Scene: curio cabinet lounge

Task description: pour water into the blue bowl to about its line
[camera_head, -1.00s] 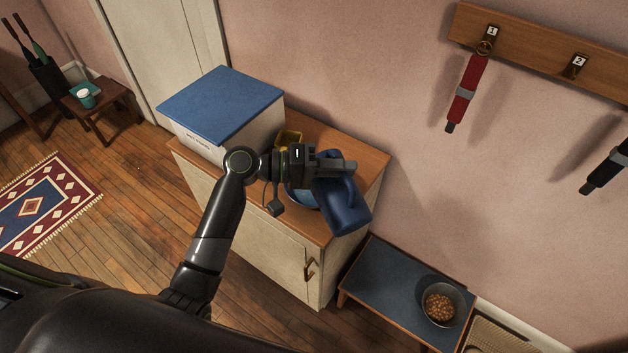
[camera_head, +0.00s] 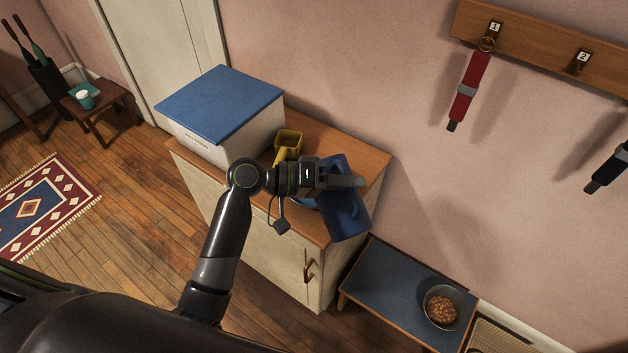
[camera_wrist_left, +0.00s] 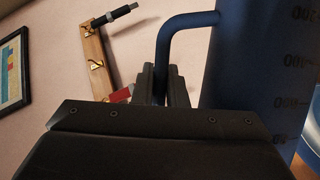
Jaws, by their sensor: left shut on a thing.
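My left gripper (camera_head: 345,181) is shut on the handle of a dark blue jug (camera_head: 346,222) above the wooden cabinet top. The jug is tilted. In the left wrist view its handle (camera_wrist_left: 165,50) sits between the fingers, and its wall (camera_wrist_left: 250,60) carries dark measuring marks. The blue bowl (camera_head: 304,203) stands on the cabinet top, mostly hidden behind my gripper and the jug. A lighter blue rim, likely the bowl's (camera_wrist_left: 312,132), shows at the right edge of the left wrist view. No water, water level or bowl line can be made out. My right gripper is out of view.
A white bin with a blue lid (camera_head: 222,102) and a yellow scoop (camera_head: 288,143) stand on the cabinet (camera_head: 350,148). A low bench (camera_head: 385,288) to the right bears a bowl of brown pellets (camera_head: 441,308). A red strap (camera_head: 468,90) hangs on the wall rack.

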